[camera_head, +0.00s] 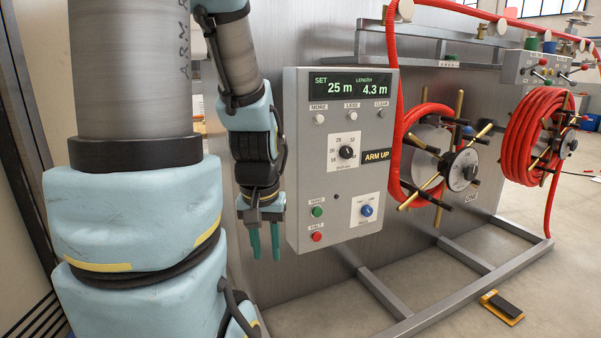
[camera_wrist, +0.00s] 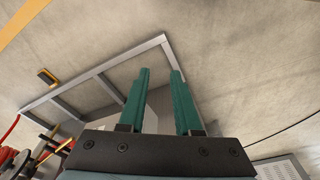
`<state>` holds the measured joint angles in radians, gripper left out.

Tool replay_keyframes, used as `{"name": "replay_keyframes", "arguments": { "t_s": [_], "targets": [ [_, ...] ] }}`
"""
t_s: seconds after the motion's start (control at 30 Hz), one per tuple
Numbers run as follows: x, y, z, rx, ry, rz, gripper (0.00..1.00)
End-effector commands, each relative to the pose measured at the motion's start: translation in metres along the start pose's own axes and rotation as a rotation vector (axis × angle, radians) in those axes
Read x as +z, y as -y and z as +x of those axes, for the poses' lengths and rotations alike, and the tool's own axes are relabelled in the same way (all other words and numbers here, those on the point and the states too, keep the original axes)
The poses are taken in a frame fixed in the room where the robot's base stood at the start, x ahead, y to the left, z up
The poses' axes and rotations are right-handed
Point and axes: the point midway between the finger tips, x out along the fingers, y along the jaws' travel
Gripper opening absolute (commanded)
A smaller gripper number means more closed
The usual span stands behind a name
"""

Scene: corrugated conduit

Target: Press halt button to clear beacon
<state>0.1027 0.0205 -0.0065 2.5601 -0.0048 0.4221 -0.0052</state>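The red button (camera_head: 317,237), with a label above it that seems to read HALT, sits at the lower left of the grey control panel (camera_head: 338,160). A green button (camera_head: 317,211) is just above it. My gripper (camera_head: 265,258) points down to the left of the panel, apart from it and from the red button. In the wrist view its two teal fingers (camera_wrist: 160,75) stand apart with nothing between them, so it is open. The display (camera_head: 350,84) reads SET 25 m and LENGTH 4.3 m. I cannot make out a lit beacon.
A blue knob (camera_head: 366,210), a black dial (camera_head: 346,152) and a top row of small buttons share the panel. Red conduit reels (camera_head: 535,135) stand to the right. A metal floor frame (camera_head: 440,308) and a yellow-edged pedal (camera_head: 502,307) lie below.

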Motion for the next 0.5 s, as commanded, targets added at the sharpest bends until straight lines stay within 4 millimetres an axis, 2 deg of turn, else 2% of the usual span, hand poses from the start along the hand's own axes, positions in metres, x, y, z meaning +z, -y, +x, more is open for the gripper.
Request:
{"name": "replay_keyframes", "arguments": {
  "t_s": [0.03,0.27,0.5],
  "targets": [
    [0.0,0.0,0.0,0.0,0.0,0.0,0.26],
    [-0.0001,0.0,0.0,0.0,0.0,0.0,0.0],
    [-0.0001,0.0,0.0001,0.0,0.0,0.0,0.0]
  ]
}}
